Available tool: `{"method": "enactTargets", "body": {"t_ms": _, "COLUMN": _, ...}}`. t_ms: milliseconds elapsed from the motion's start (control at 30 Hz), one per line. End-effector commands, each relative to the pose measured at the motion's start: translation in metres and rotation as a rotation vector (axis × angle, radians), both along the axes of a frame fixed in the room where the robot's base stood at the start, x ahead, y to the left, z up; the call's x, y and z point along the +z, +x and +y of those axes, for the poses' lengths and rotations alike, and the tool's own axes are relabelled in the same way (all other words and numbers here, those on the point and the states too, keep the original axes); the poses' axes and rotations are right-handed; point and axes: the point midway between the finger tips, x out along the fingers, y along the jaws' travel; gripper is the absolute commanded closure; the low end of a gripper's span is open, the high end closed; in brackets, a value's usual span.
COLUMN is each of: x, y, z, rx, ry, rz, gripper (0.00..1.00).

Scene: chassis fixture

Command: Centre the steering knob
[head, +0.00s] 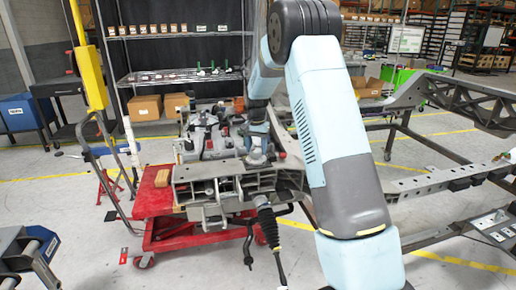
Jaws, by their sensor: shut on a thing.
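My gripper (258,158) points down at the upper middle of the chassis fixture (230,190), just right of the picture's left-centre. It is small in view, and its fingers are shut on what seems to be the steering knob. The knob itself is largely hidden by the fingers and cannot be made out clearly, nor can its turn angle. A steering rod with a black ribbed boot (267,218) hangs down from the front of the fixture. A dark joint on a thin rod (248,245) hangs to its left.
The fixture stands on a red wheeled cart (160,200). A grey chassis frame (435,185) reaches off to the right. A yellow post (88,75) stands at left. A shelf with boxes (145,107) is behind.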

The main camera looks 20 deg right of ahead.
Motion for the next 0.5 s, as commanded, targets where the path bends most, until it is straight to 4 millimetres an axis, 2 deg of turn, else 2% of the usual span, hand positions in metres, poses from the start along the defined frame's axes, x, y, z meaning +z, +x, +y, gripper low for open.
{"method": "enactTargets", "body": {"t_ms": 500, "x": 0.0011, "y": 0.0008, "z": 0.0008, "rx": 0.489, "ry": 0.0, "rz": -0.004, "gripper": 0.72}}
